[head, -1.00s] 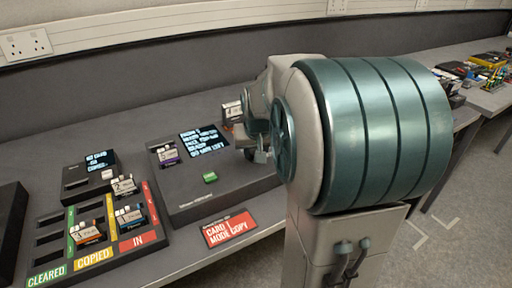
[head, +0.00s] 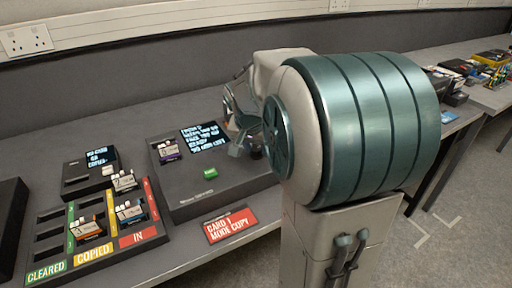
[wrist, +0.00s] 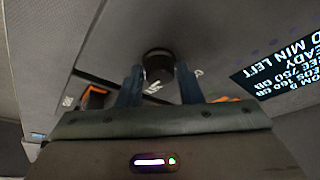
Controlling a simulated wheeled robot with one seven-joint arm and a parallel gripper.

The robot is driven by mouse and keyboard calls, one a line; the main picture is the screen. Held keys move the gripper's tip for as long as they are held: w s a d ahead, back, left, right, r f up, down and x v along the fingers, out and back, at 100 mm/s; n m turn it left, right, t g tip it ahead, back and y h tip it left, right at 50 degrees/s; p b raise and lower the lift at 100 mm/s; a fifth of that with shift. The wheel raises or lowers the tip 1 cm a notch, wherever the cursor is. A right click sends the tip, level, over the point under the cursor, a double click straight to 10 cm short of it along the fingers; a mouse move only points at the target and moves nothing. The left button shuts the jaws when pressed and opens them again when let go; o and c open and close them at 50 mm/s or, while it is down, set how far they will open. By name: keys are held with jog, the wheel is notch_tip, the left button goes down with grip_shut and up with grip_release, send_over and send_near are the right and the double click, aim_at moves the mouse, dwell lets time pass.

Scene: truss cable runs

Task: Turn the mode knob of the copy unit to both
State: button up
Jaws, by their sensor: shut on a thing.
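The copy unit (head: 205,195) is a dark sloped box on the bench, with a lit text screen (head: 205,137) and a green button (head: 211,173). Its mode knob (wrist: 158,63) is a round black knob, seen in the wrist view between my two fingers. My gripper (wrist: 160,75) is shut on the knob, one blue finger on each side. Small white labels lie around the knob, too blurred to read. In the head view my gripper (head: 240,145) is over the unit's right part, and my arm hides much of that end.
A card tray (head: 95,252) with CLEARED, COPIED and IN columns stands to the left, below a small display box (head: 90,172). A purple-marked card (head: 168,150) sits at the unit's left.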

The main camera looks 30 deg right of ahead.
jog(key=o, duration=1)
jog(key=shift+c, duration=0.2)
jog(key=p+v, duration=0.2)
jog(key=v, duration=1.2)
